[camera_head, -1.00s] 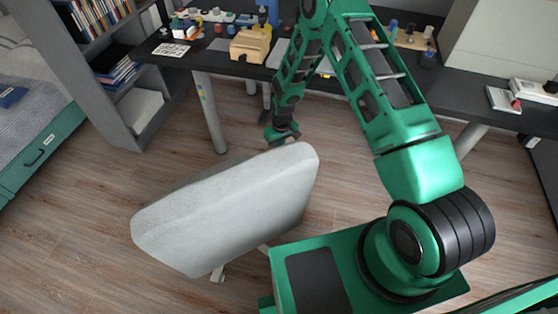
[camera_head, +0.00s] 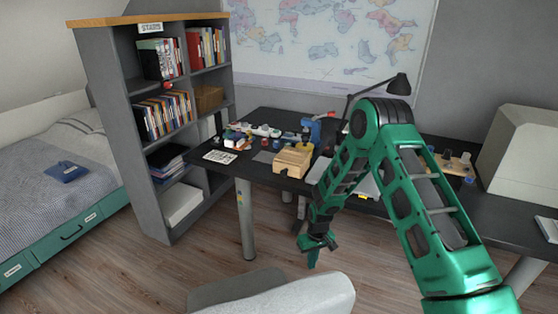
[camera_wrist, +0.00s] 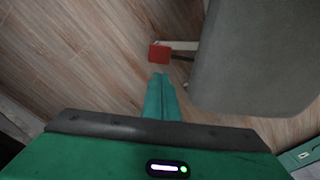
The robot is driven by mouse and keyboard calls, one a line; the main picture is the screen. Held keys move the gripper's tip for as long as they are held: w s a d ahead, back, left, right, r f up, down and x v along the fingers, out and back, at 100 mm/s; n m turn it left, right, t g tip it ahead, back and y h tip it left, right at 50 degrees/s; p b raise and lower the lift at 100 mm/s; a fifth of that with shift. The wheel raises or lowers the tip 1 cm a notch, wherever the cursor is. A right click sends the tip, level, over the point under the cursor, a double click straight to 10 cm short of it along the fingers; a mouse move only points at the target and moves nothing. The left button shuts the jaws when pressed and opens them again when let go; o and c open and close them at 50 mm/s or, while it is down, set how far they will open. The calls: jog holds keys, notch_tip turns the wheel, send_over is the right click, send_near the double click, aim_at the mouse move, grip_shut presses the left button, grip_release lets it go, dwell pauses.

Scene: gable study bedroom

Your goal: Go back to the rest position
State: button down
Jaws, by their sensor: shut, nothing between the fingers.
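My gripper (camera_head: 311,258) hangs at the end of my green arm, in front of the desk's near edge and above the wood floor, just behind the chair back. Its fingers point down. In the wrist view my gripper (camera_wrist: 161,80) shows its green fingers together, with nothing between them. The grey chair (camera_head: 290,302) stands close below it in the head view, and its dark grey part (camera_wrist: 250,60) fills the right of the wrist view.
The dark desk (camera_head: 245,165) carries a wooden box (camera_head: 293,160), a lamp (camera_head: 398,84) and small items. A grey bookshelf (camera_head: 118,110) stands left, beside a bed (camera_head: 60,190). A red object (camera_wrist: 160,52) is near the chair base. Open floor (camera_head: 190,270) lies left of the chair.

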jog(key=s+d+r+m+h, duration=0.1)
jog(key=s+d+r, duration=0.2)
jog(key=d+r, duration=0.5)
jog(key=s+d+r+m, duration=0.2)
jog(key=s+d+r, duration=0.2)
jog(key=r, duration=0.8)
jog(key=s+d+r+m+h, duration=0.1)
jog(key=s+d+r, duration=0.2)
jog(key=d+r, duration=0.5)
jog(key=s+d+r+m, duration=0.3)
jog(key=s+r, duration=0.8)
jog(key=s, duration=0.3)
jog(key=s+r+m+y, duration=0.1)
jog(key=s+r+m, duration=0.1)
jog(key=s, duration=1.3)
jog(key=shift+s+r+m+y, duration=0.3)
jog(key=shift+s+r, duration=0.1)
jog(key=shift+r, duration=0.25)
jog(key=shift+w+f, duration=0.25)
jog(key=shift+w, duration=0.4)
